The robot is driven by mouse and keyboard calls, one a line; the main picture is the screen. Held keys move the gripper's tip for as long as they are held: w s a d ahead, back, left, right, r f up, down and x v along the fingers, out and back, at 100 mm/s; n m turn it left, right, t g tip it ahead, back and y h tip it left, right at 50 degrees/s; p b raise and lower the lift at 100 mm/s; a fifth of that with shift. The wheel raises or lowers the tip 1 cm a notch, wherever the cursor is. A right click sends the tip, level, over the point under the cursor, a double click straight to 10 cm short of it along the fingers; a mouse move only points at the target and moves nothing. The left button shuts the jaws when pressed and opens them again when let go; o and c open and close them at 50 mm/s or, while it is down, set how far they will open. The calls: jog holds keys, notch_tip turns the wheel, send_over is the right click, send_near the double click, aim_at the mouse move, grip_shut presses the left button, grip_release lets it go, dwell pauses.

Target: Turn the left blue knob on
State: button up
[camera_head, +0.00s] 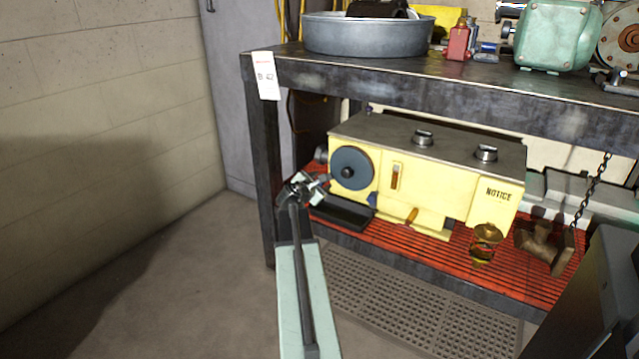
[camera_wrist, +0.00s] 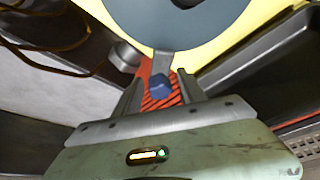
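The yellow machine (camera_head: 440,165) sits on the red slatted lower shelf of the workbench, with a large grey-blue disc (camera_head: 352,168) on its front left. A small blue knob (camera_wrist: 160,86) shows in the wrist view just below the disc, roughly centred between my fingers. In the head view a blue bit shows beside my gripper (camera_head: 318,186), at the machine's lower left. Another blue piece (camera_head: 372,199) sits right of it, under the disc. My gripper, also in the wrist view (camera_wrist: 160,80), is open. Whether a finger touches the knob cannot be told.
A black tray (camera_head: 343,212) lies below the disc. The bench leg (camera_head: 265,165) stands close left of my gripper. The upper bench top (camera_head: 400,80) overhangs the machine. A brass valve (camera_head: 486,238) and a chain (camera_head: 590,190) are at the right. Floor left of the bench is clear.

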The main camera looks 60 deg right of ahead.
jog(key=p+v, duration=0.2)
jog(key=v, duration=0.5)
jog(key=shift+s+a+r, duration=0.1)
jog(key=shift+a+r, duration=0.1)
jog(key=shift+r, duration=0.05)
jog(key=shift+a, duration=0.15)
